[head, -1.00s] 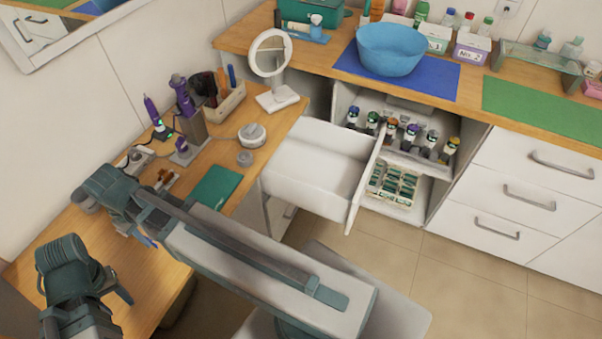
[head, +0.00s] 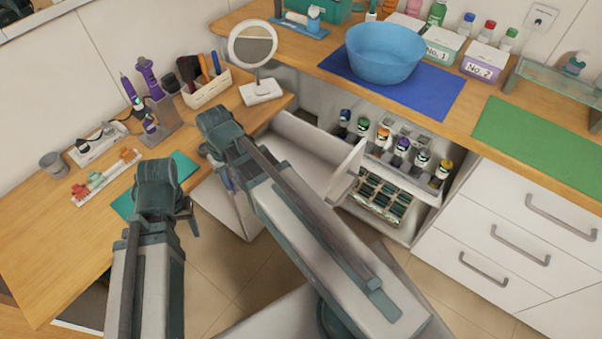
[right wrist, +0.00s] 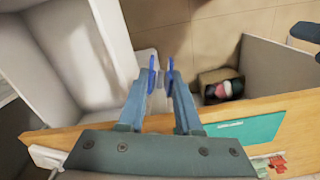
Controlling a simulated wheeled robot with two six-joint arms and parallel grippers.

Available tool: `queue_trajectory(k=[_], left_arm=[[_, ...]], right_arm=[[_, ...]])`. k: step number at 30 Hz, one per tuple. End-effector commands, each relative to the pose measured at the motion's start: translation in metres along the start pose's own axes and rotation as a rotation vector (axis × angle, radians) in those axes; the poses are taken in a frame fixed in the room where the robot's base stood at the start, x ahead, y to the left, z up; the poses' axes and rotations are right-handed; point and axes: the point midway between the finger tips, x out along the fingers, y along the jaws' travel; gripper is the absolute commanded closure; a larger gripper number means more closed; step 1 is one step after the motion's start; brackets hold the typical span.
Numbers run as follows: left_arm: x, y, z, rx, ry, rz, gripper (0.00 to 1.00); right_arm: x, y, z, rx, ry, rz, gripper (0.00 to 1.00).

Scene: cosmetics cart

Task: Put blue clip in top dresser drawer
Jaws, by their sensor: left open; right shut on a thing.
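The blue clip (right wrist: 152,76) is between the fingertips of my right gripper (right wrist: 160,82) in the right wrist view, with a blue part showing at each finger. My right gripper is shut on it. In the head view, my right gripper (head: 222,150) hangs beside the open dresser drawer (head: 305,142), near the counter edge. The white drawer also shows at the left of the right wrist view (right wrist: 85,55), left of the clip; the clip is outside it. My left gripper (head: 160,195) is open over the left counter's front edge; its fingertips are mostly hidden.
A round mirror (head: 252,46) stands behind the drawer. A teal mat (head: 185,165) lies near both grippers. An open cabinet holds several bottles and a tray (head: 378,192). A blue bowl (head: 385,52) stands on the back counter. Floor shows below the drawer.

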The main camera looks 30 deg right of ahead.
Motion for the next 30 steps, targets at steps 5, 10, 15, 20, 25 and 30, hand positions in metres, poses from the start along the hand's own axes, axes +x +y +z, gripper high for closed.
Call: queue_trajectory(k=[5, 10, 15, 20, 25, 30], left_arm=[[0.050, 0.005, -0.003, 0.000, 0.000, 0.000, 0.43], [0.093, 0.009, -0.005, 0.000, 0.000, 0.000, 0.43], [0.124, 0.012, -0.007, 0.001, 0.000, 0.000, 0.43], [0.147, 0.014, -0.009, 0.001, 0.000, 0.000, 0.43], [0.157, 0.015, -0.009, 0.001, 0.000, 0.000, 0.43], [0.158, 0.015, -0.009, 0.001, 0.000, 0.000, 0.43]], right_arm=[[0.050, 0.056, -0.002, 0.336, 0.000, 0.000, 1.00], [0.093, 0.120, 0.004, 0.748, 0.000, 0.000, 1.00], [0.125, 0.162, 0.013, 1.035, 0.000, 0.000, 1.00], [0.148, 0.183, 0.019, 1.177, 0.000, 0.000, 1.00], [0.158, 0.196, 0.024, 1.264, 0.000, 0.000, 1.00], [0.159, 0.198, 0.024, 1.285, 0.000, 0.000, 1.00]])
